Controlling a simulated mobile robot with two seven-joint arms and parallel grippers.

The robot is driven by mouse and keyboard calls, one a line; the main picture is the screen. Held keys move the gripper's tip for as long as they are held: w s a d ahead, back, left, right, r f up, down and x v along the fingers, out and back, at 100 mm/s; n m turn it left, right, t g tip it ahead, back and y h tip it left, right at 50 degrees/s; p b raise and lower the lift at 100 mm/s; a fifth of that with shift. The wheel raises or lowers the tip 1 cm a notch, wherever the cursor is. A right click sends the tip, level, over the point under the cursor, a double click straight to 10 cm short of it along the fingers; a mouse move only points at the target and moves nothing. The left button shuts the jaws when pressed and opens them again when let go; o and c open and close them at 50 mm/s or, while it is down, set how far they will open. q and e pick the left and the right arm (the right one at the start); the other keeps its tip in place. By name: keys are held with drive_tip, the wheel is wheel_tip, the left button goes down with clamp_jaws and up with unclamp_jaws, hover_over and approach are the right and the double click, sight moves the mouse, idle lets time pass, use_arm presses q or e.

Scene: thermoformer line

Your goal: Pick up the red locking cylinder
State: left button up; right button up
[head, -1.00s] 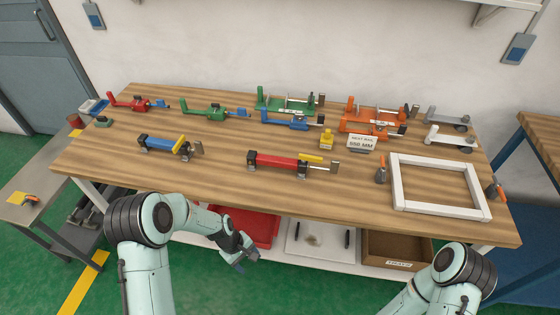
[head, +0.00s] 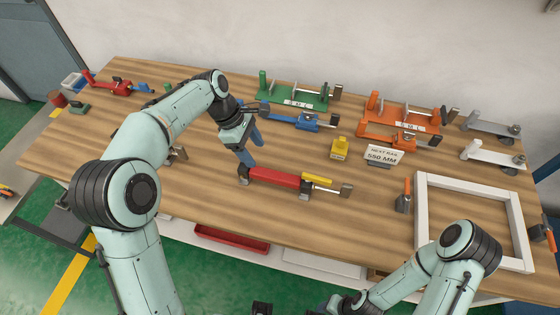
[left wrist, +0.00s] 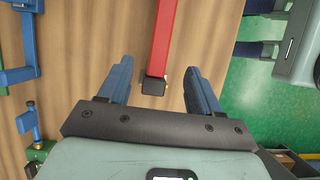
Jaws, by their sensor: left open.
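The red locking cylinder (head: 275,177) lies on the wooden bench near its front edge. It has dark end blocks, a yellow piece and a metal rod end at the right. My left gripper (head: 252,150) is open, above and beside the cylinder's left end. In the left wrist view, the red cylinder (left wrist: 162,40) and its black end show between the spread blue fingers (left wrist: 160,68); no contact is visible. My right gripper is low at the bottom of the head view (head: 342,303), partly cut off, and its fingers are unclear.
Green (head: 297,95) and orange (head: 400,120) fixtures stand behind, with a blue clamp (head: 300,119) and yellow block (head: 339,148) nearer. A white frame (head: 420,205) is at the right. A red clamp (head: 110,87) lies far left. Bare bench surrounds the cylinder's front.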

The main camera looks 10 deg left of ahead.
sight(273, 173)
use_arm(q)
drive_tip(key=x, duration=0.4)
drive_tip(key=s+b+x, duration=0.1)
drive_tip(key=x, duration=0.2)
drive_tip(key=shift+d+r, duration=0.1)
drive_tip(key=shift+w+d+x, duration=0.15)
drive_tip(key=shift+x, duration=0.85)
drive_tip(key=shift+w+d+x, duration=0.15)
drive_tip(key=shift+x, duration=0.85)
drive_tip(key=shift+w+d+x, duration=0.15)
drive_tip(key=shift+x, duration=0.85)
drive_tip(key=shift+r, duration=0.2)
use_arm(e)
drive_tip(key=shift+s+f, duration=0.7)
drive_tip(key=shift+f, duration=0.15)
use_arm(q)
clamp_jaws()
